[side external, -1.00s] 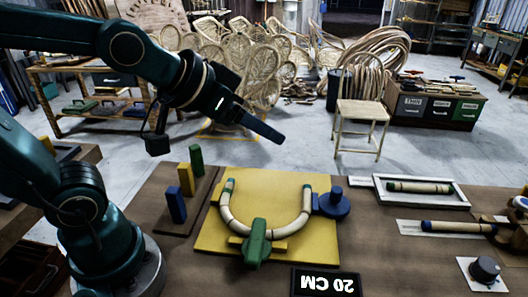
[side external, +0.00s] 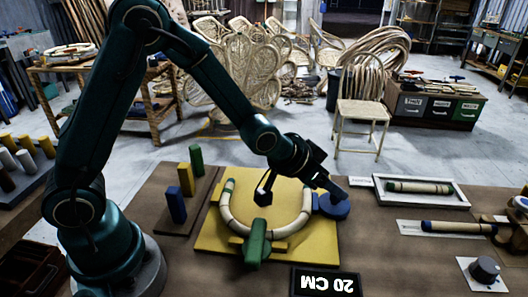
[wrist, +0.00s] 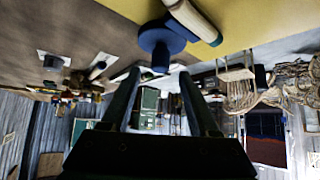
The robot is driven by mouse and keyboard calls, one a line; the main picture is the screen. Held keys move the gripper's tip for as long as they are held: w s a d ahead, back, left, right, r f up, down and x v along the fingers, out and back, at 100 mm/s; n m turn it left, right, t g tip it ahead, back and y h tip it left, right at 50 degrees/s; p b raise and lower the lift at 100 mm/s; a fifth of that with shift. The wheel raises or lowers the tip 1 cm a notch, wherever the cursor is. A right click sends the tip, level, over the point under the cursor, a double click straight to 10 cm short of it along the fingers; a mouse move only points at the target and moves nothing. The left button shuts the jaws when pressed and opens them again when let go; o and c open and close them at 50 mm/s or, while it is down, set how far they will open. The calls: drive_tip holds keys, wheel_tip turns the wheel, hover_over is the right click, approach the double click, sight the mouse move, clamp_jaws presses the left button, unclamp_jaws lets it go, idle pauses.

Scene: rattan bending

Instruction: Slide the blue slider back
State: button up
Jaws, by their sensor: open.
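The blue slider (side external: 333,208) is a round blue disc with a short knob, at the right edge of the yellow board (side external: 215,243). It touches or nearly touches the right end of the bent rattan (side external: 225,212), which forms a U on the board. In the wrist view the slider (wrist: 158,36) is upside down, its knob pointing between my fingertips. My gripper (side external: 338,192) is at the slider's knob and partly hides it. In the wrist view my gripper (wrist: 160,76) is open, one finger on each side of the knob. Contact cannot be told.
A green clamp (side external: 256,243) stands at the board's front middle. Blue, yellow and green posts (side external: 176,205) stand to its left. A white tray (side external: 425,203) with a rattan piece lies to the right. A black 20 CM sign (side external: 327,283) is in front.

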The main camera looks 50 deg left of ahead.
drive_tip(key=shift+x, duration=2.1)
clamp_jaws()
drive_tip(key=shift+a, duration=0.1)
